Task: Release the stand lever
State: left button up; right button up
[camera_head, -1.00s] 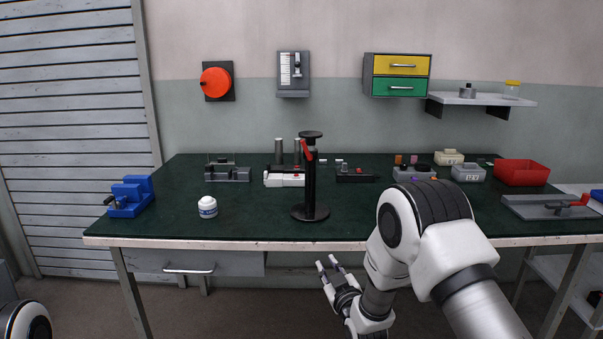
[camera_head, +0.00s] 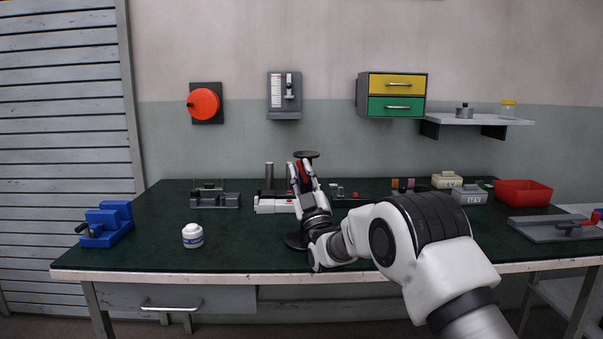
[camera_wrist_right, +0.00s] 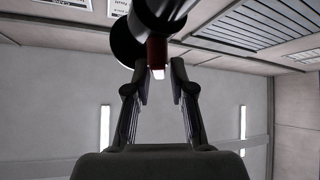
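The black stand (camera_head: 306,154) is upright on the green bench top, with a round disc on top and its base (camera_head: 293,242) partly hidden behind my right gripper. Its red lever (camera_head: 304,172) hangs near the top of the post. My right gripper (camera_head: 299,167) points up at the lever from the front. In the right wrist view the red lever (camera_wrist_right: 157,50) lies at the gap between the fingertips (camera_wrist_right: 159,72). The two fingers stand apart, and no firm contact shows. My left gripper is out of view.
A red bin (camera_head: 523,193) is at the right.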

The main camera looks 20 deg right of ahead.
jog(key=shift+s, duration=0.1)
grip_shut()
jog(key=m+h+b, duration=0.1)
jog(key=m+h, duration=0.1)
jog(key=m+h+b, duration=0.1)
jog(key=m+h, duration=0.1)
jog(key=m+h+b, duration=0.1)
jog(key=m+h, duration=0.1)
jog(key=shift+s+d+f+m, duration=0.1)
jog(key=shift+d+f+m, duration=0.1)
jog(key=shift+f+m, duration=0.1)
jog(key=m+h, duration=0.2)
jog(key=m, duration=0.1)
jog(key=m+h+b, duration=0.1)
jog(key=h, duration=0.1)
jog(key=shift+d+r+g, duration=0.3)
jog(key=shift+r+g, duration=0.1)
grip_release()
